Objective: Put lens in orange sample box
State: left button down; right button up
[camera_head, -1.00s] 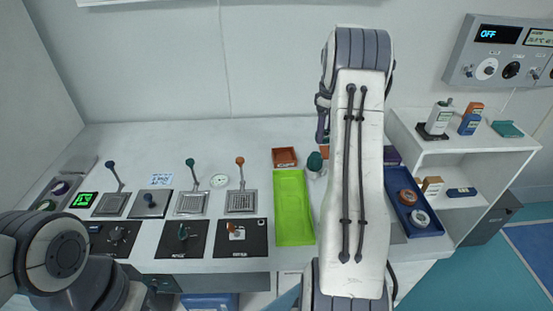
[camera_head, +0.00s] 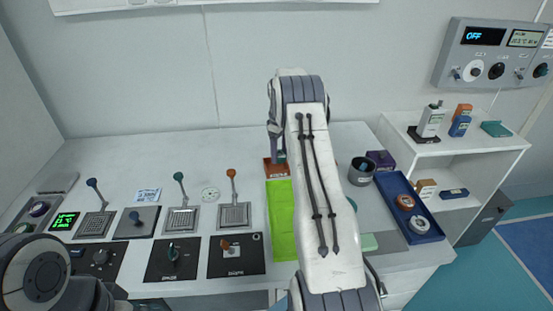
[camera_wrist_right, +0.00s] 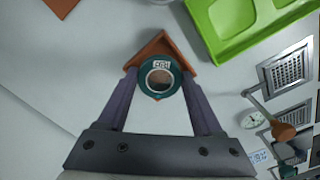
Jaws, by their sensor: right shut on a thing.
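The orange sample box (camera_head: 270,172) stands at the back of the bench, behind the green tray; its tilted, square outline also shows in the right wrist view (camera_wrist_right: 155,44). My right gripper (camera_head: 278,158) is over the box. In the right wrist view its two purple fingers (camera_wrist_right: 158,82) are shut on the lens, a dark green ring (camera_wrist_right: 147,83) with a paler centre. The lens overlaps the box in that view and hides part of its inside; I cannot tell its height above it. My left arm shows at the lower left; its gripper is out of view.
The lime green tray (camera_head: 281,222) lies in front of the box. A dark cup (camera_head: 361,171) and a blue tray (camera_head: 384,183) with round parts stand to the right. Switch levers and panels fill the left of the bench. My right arm hides part of the middle.

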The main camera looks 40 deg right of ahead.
aim_at(276, 169)
jog(key=shift+w+a+f, duration=0.25)
jog(key=shift+w+f, duration=0.1)
jog(key=shift+w, duration=0.2)
notch_tip(276, 169, down, 4)
jog(key=shift+r+p, duration=0.1)
jog(key=shift+p, duration=0.65)
jog(key=shift+f, duration=0.3)
jog(key=o, duration=1.1)
